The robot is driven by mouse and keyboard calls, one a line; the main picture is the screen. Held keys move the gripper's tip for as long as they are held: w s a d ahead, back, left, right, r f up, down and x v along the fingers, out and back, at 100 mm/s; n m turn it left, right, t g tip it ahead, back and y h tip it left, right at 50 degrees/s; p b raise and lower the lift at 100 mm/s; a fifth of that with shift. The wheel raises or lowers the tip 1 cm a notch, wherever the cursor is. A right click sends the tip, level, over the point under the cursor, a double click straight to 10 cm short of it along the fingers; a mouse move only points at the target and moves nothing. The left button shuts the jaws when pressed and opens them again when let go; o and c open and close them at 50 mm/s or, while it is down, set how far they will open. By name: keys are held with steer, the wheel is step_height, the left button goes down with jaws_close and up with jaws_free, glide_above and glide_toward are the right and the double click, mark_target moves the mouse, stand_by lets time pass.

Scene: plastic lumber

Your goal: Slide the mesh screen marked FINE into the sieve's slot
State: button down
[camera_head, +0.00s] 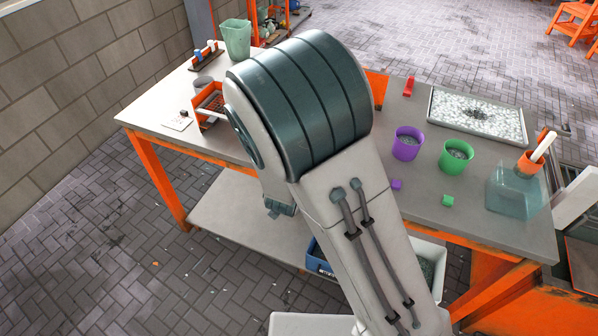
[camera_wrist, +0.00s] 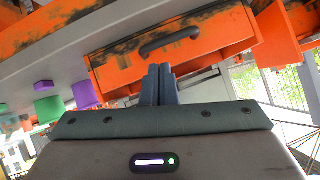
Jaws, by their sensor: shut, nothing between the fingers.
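In the wrist view my gripper (camera_wrist: 159,72) is shut and empty, its two dark fingers together in front of an orange drawer front (camera_wrist: 215,40) with a dark handle. Whether the fingers touch the drawer cannot be told. In the head view my arm covers the middle of the workbench and hides the fingertips. An orange rack-like item (camera_head: 208,104) stands on the left of the bench; whether it holds mesh screens is unclear. An orange panel (camera_head: 377,88) shows partly behind my arm. I cannot make out the FINE marking or the sieve's slot.
The workbench (camera_head: 440,215) carries a purple cup (camera_head: 407,144), a green cup (camera_head: 455,157), small purple and green blocks, a tray of pale pellets (camera_head: 478,113) and a clear container (camera_head: 516,190). A green pitcher (camera_head: 236,40) stands at the back left. A blue bin (camera_head: 318,262) is below.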

steer(key=shift+w+d+r+t+h, duration=0.15)
steer(key=shift+w+t+h, duration=0.5)
steer(key=shift+t, duration=0.35)
steer(key=shift+w+d+r+t+h, duration=0.1)
steer(key=shift+w+r+t+h, duration=0.1)
steer(key=shift+w+t+h, duration=0.65)
steer(key=shift+w+d+r+t+h, duration=0.15)
steer(key=shift+w+t+h, duration=0.3)
steer(key=shift+t, duration=0.7)
steer(key=shift+w+d, duration=0.15)
steer(key=shift+w, duration=0.35)
steer(key=shift+s, duration=0.15)
steer(key=b+v, duration=0.3)
steer(key=v, duration=1.3)
steer(key=shift+s, duration=0.15)
